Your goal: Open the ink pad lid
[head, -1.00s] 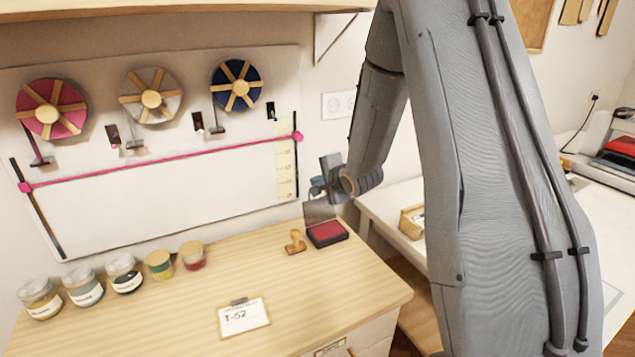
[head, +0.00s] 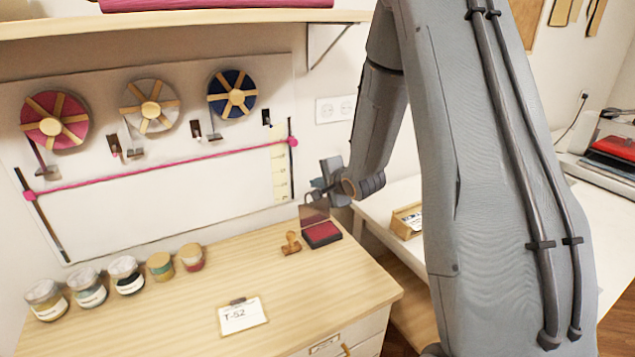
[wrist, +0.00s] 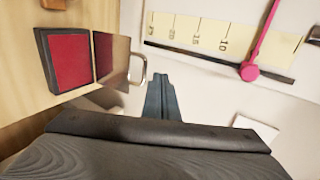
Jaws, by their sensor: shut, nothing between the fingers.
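The ink pad (head: 322,234) is a dark tray with a red pad, near the right back corner of the wooden cabinet top. Its lid (head: 314,212) stands raised at the back edge, so the red pad is exposed. In the wrist view the red pad (wrist: 69,58) is at upper left, with the see-through brownish lid (wrist: 112,57) beside it and a pale loop handle (wrist: 138,68) on the lid. My gripper (head: 318,190) is above and behind the lid. In the wrist view its shut fingers (wrist: 160,90) hold nothing and are apart from the handle.
A wooden stamp (head: 291,243) stands left of the ink pad. A T-52 card (head: 240,315) lies at the front, and several jars stand along the back left. The wall board (head: 160,205) with a pink cord is behind. The middle cabinet top is clear.

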